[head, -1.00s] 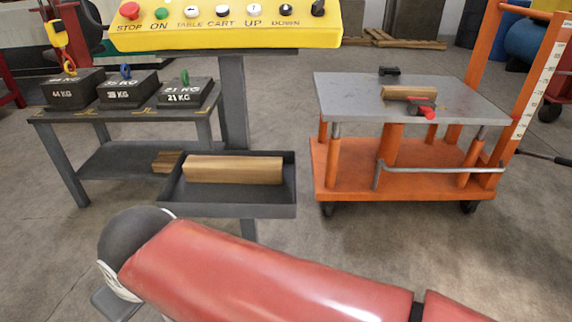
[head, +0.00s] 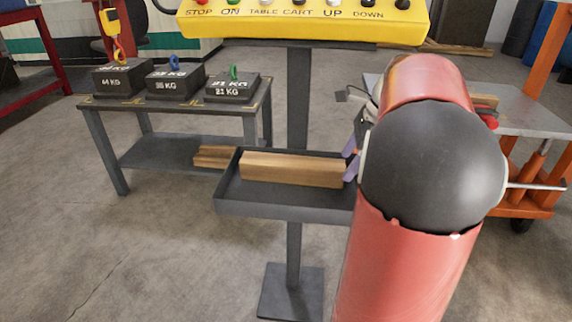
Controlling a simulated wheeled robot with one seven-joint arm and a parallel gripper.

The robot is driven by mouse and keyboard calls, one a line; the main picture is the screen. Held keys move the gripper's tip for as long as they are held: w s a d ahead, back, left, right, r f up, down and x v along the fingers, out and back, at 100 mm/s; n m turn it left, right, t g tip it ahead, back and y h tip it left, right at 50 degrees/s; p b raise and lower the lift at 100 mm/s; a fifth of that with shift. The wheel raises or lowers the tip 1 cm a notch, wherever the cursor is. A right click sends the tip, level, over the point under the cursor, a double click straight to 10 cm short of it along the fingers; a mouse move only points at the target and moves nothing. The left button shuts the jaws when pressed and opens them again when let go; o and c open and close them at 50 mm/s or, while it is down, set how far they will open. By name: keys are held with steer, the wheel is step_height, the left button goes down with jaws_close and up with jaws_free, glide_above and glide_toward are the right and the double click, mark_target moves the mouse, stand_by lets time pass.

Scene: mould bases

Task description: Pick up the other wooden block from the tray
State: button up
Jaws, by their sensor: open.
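A long wooden block (head: 290,169) lies in the dark grey tray (head: 285,212) on the post. My gripper (head: 351,158) is at the tray's right end, close to the block's right end, with its purple fingers partly showing. The gripper is open and holds nothing that I can see. My red arm and its dark joint hide much of the gripper and the tray's right edge. I cannot tell whether a finger touches the block. Another wooden block (head: 485,101) shows partly behind my arm on the grey-topped orange cart (head: 532,110).
The yellow button panel (head: 300,28) stands above the tray on the same post. A grey table (head: 110,103) to the left bears several dark weights, with wood pieces (head: 214,156) on its lower shelf. Floor at the left front is clear.

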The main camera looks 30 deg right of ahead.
mark_target(293, 160)
steer(key=shift+w+a, duration=0.15)
steer(key=shift+w, duration=0.05)
steer(key=w+a, duration=0.1)
steer(key=a, duration=0.1)
steer(key=w+a, duration=0.3)
steer(key=a, duration=0.1)
steer(key=shift+w+a+f, duration=0.1)
steer(key=shift+w, duration=0.1)
steer(key=shift+w+a+b, duration=0.15)
steer(key=shift+w+a, duration=0.3)
steer(key=shift+a, duration=0.2)
steer(key=shift+w+a+b, duration=0.15)
steer(key=shift+w+a, duration=0.3)
steer(key=shift+a, duration=0.15)
steer(key=shift+b+x, duration=0.35)
steer(key=shift+x, duration=0.85)
steer(key=shift+w+a+f, duration=0.25)
steer(key=shift+a+f, duration=0.05)
steer(key=shift+a, duration=0.05)
steer(key=c, duration=1.1)
steer(key=shift+r, duration=0.1)
steer(key=shift+c, duration=0.8)
